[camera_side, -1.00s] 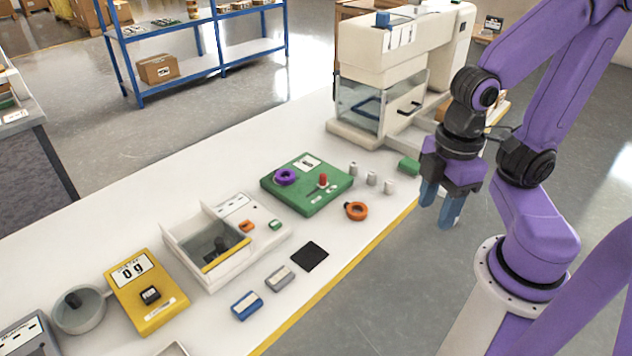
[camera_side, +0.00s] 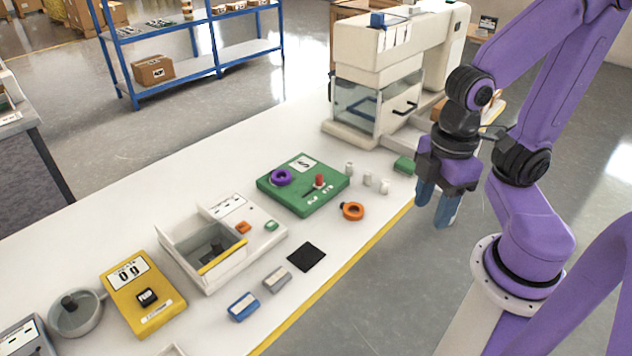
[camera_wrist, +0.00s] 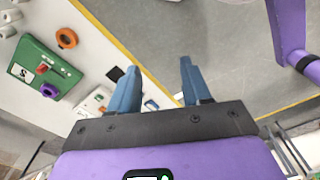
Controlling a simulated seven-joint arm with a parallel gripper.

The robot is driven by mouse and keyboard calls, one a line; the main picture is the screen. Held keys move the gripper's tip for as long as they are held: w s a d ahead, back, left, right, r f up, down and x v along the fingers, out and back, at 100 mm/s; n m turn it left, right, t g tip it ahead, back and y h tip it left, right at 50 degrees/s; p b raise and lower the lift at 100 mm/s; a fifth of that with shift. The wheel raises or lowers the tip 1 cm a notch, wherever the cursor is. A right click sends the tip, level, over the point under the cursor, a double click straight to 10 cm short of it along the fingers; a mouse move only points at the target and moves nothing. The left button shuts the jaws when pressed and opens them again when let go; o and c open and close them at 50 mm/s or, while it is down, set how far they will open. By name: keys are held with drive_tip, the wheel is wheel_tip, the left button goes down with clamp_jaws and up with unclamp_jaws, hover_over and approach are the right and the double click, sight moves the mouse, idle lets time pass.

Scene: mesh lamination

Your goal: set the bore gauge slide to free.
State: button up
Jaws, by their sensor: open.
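A green block (camera_side: 275,187) sits mid-table in the side view. It carries a purple ring (camera_side: 281,177), a red knob (camera_side: 319,180) by a dark slot, and small white labels too small to read. It looks like the bore gauge with its slide, but I cannot confirm this. The green block (camera_wrist: 62,73) also shows at the left of the wrist view, with the red knob (camera_wrist: 42,68) and purple ring (camera_wrist: 49,91). My gripper (camera_side: 434,208) is open and empty, pointing down beyond the table's yellow edge, right of the block. Its two blue fingers (camera_wrist: 160,75) are apart in the wrist view.
An orange ring (camera_side: 352,211) and small pale cylinders (camera_side: 367,180) stand between block and gripper. A white machine (camera_side: 375,65) stands behind. A white open box (camera_side: 190,262), yellow meter (camera_side: 150,310) and black pad (camera_side: 306,257) lie left and nearer.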

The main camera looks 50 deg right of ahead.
drive_tip(key=shift+w, duration=0.1)
idle(0.4)
drive_tip(key=w+a+m, duration=0.3)
drive_tip(key=w, duration=0.7)
drive_tip(key=m, duration=0.7)
hover_over(319, 175)
wheel_tip(319, 175, down, 4)
drive_tip(key=r, duration=0.1)
wheel_tip(319, 175, down, 18)
drive_tip(key=shift+r, duration=0.1)
clamp_jaws()
drive_tip(key=shift+a, duration=2.95)
